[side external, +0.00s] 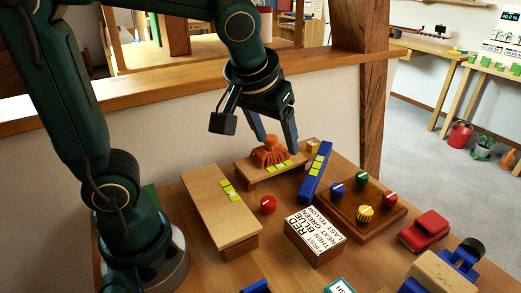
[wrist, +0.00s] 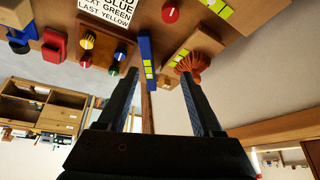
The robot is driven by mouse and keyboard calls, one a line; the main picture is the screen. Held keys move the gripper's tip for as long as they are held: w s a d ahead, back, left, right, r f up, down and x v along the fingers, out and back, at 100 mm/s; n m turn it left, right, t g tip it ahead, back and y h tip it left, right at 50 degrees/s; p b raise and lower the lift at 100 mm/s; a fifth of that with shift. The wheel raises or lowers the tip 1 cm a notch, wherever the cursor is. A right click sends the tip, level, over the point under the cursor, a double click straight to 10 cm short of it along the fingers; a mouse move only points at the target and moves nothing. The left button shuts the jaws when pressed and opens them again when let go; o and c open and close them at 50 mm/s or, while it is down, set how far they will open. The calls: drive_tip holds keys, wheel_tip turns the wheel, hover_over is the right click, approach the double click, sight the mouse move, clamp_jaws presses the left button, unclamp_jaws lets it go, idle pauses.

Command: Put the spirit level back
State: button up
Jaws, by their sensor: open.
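The spirit level is a blue bar (side external: 316,172) with yellow-green patches, between the small wooden block and the knob board. It also shows in the wrist view (wrist: 145,55), at the upper middle. I cannot tell if it lies flat or leans. My gripper (side external: 278,138) is open and points down above the small wooden block (side external: 245,174), to the left of the level's far end. In the wrist view the open fingers (wrist: 159,78) have nothing held between them, and the level shows beyond the left finger.
An orange, tentacled figure (side external: 271,155) sits on the small block, close under my fingers. A long wooden block (side external: 215,198), a red knob (side external: 268,204), a lettered block (side external: 316,236), a board with several coloured knobs (side external: 395,208) and a red toy car (side external: 424,231) crowd the bench.

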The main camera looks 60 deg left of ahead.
drive_tip(key=s+d+f+m+h, duration=0.2)
drive_tip(key=s+m, duration=0.2)
drive_tip(key=s, duration=0.5)
drive_tip(key=shift+s+d+m+t+h, duration=0.3)
drive_tip(key=shift+m+t, duration=0.1)
